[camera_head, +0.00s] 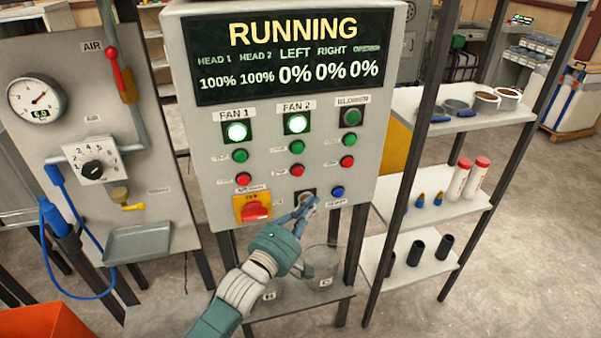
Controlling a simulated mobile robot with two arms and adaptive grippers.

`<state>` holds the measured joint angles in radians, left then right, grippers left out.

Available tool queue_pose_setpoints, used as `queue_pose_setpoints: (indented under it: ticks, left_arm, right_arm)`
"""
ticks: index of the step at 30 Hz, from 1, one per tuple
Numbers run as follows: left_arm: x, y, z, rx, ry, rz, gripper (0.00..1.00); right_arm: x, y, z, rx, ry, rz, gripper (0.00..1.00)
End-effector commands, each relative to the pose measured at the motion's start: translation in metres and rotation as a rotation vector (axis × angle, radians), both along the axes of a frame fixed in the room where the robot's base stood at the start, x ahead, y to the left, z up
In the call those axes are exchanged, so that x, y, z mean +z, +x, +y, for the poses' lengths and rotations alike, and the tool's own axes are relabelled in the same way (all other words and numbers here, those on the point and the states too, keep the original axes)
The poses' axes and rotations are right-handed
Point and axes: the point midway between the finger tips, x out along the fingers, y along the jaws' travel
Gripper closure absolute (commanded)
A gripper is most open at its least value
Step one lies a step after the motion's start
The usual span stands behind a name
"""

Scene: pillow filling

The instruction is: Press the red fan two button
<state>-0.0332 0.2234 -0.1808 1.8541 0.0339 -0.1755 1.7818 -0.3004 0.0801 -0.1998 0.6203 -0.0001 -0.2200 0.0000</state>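The grey control panel (205,110) faces me, with a RUNNING display (293,55) on top. In the FAN 2 column, a lit lamp (297,123) sits above a green button (297,147) and the red fan two button (296,170). My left gripper (309,203) is in front of the panel's lower edge, below that red button and apart from it in the picture. It partly covers a small black switch (305,195). Its fingers are too small and overlapped to tell open from shut. My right gripper is not in view.
Red buttons for FAN 1 (243,179) and the blower (348,161) flank the column. A yellow-and-red rotary switch (254,209) and a blue button (337,191) are near my gripper. A clear container (320,265) stands below. A shelf rack (465,115) is at right.

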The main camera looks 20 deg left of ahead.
Motion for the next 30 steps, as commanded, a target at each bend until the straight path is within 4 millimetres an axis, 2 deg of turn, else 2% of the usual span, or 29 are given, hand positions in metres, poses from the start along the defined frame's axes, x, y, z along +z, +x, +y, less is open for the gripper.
queue_pose_setpoints:
  ticks: [8,20,30]
  left_arm:
    - [-0.001,0.006,0.003,-0.001,0.003,-0.001,1.00]
    - [-0.003,0.050,0.034,0.000,0.006,-0.001,1.00]
    - [-0.001,0.072,0.048,0.000,0.002,0.002,1.00]
  right_arm:
    - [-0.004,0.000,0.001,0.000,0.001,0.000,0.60]
    - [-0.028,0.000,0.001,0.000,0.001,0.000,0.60]
    - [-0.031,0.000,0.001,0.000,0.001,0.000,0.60]
